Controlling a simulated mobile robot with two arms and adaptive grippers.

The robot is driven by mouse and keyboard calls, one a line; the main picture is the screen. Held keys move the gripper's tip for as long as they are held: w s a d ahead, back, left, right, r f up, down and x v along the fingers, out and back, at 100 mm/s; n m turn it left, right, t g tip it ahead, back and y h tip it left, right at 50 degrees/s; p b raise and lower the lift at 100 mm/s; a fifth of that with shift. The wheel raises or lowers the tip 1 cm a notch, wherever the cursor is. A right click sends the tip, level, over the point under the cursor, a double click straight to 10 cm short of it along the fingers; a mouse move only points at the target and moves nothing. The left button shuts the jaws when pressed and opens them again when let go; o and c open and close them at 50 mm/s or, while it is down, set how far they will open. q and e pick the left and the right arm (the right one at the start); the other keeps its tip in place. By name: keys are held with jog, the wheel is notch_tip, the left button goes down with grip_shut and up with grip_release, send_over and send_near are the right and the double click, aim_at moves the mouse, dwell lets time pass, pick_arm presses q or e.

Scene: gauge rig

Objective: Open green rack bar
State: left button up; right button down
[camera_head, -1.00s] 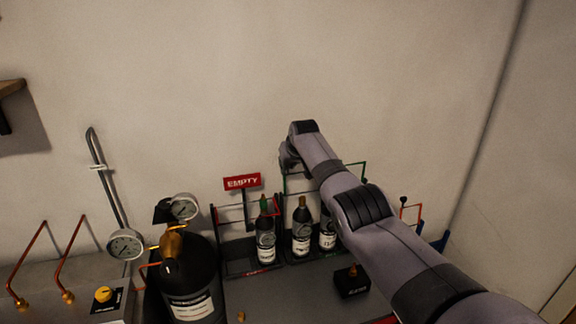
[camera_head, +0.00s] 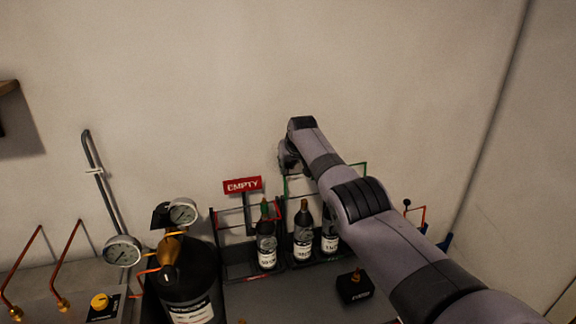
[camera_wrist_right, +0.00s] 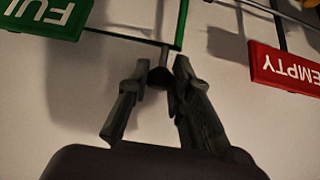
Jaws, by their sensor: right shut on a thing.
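The green rack bar (camera_head: 364,178) belongs to the rack holding dark bottles (camera_head: 303,235) against the wall. My right arm reaches across in front of it and hides much of the bar. My right gripper (camera_head: 289,160) is at the rack's upper left, and its fingers are hard to make out in the head view. In the right wrist view, the fingers (camera_wrist_right: 160,75) are shut on a small dark knob (camera_wrist_right: 159,78) close to the green bar (camera_wrist_right: 181,22). A green sign (camera_wrist_right: 45,15) with partly cut-off lettering hangs beside it. My left gripper is not in view.
The red EMPTY sign (camera_head: 242,185) stands just left of the green rack, above a red rack; it also shows close by in the wrist view (camera_wrist_right: 290,68). A black gas cylinder (camera_head: 187,285) with gauges stands at front left. A small black box (camera_head: 354,287) sits before the bottles.

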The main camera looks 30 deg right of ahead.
dwell(0.5)
jog(key=c, duration=1.8)
grip_release()
jog(key=o, duration=0.4)
jog(key=shift+w+f, duration=0.25)
jog(key=shift+c, duration=0.2)
jog(key=shift+s+r, duration=0.1)
jog(key=shift+r, duration=0.1)
jog(key=v, duration=1.2)
